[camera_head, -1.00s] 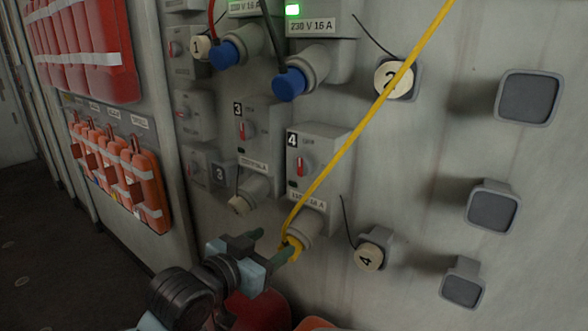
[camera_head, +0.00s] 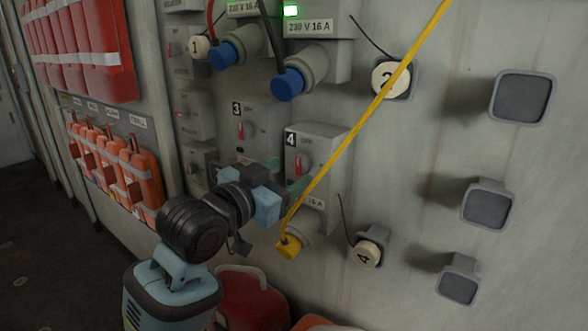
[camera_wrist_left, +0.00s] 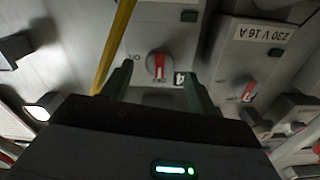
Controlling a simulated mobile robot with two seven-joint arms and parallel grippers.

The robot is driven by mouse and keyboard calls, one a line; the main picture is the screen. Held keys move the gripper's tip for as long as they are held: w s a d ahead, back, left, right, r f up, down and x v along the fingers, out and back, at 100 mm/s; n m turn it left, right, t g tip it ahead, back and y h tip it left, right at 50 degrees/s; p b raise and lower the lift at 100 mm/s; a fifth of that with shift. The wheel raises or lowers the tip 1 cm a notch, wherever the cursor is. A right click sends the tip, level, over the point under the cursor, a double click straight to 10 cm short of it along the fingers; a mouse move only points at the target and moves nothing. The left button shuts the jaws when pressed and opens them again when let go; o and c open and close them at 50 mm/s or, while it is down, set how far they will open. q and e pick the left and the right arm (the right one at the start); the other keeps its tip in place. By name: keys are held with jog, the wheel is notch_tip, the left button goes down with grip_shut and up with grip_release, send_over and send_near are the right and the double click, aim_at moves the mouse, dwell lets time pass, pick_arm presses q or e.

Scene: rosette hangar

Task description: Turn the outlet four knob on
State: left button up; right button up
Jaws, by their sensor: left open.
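The outlet four box (camera_head: 325,138) is a grey wall unit with a "4" label and a knob (camera_head: 302,164) bearing a red pointer. A yellow plug (camera_head: 289,247) with a yellow cable sits in its socket below. My left gripper (camera_head: 288,180) is open, just in front of the box's lower face, partly hiding it. In the left wrist view the knob (camera_wrist_left: 157,66) shows between the two open fingers (camera_wrist_left: 158,76), near their tips. No contact with the knob can be made out. Its red pointer lies along the picture's vertical there. My right gripper is not in view.
The yellow cable (camera_head: 365,118) runs taut up to the right, close beside box four. Outlet three (camera_head: 243,125) stands left of it. Blue plugs (camera_head: 288,84) are above. A cap marked 4 (camera_head: 367,254) hangs lower right. A red container (camera_head: 252,297) stands below.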

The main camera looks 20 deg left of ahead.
aim_at(298, 166)
pick_arm(q)
jog(key=shift+x, duration=1.55)
jog(key=c, duration=1)
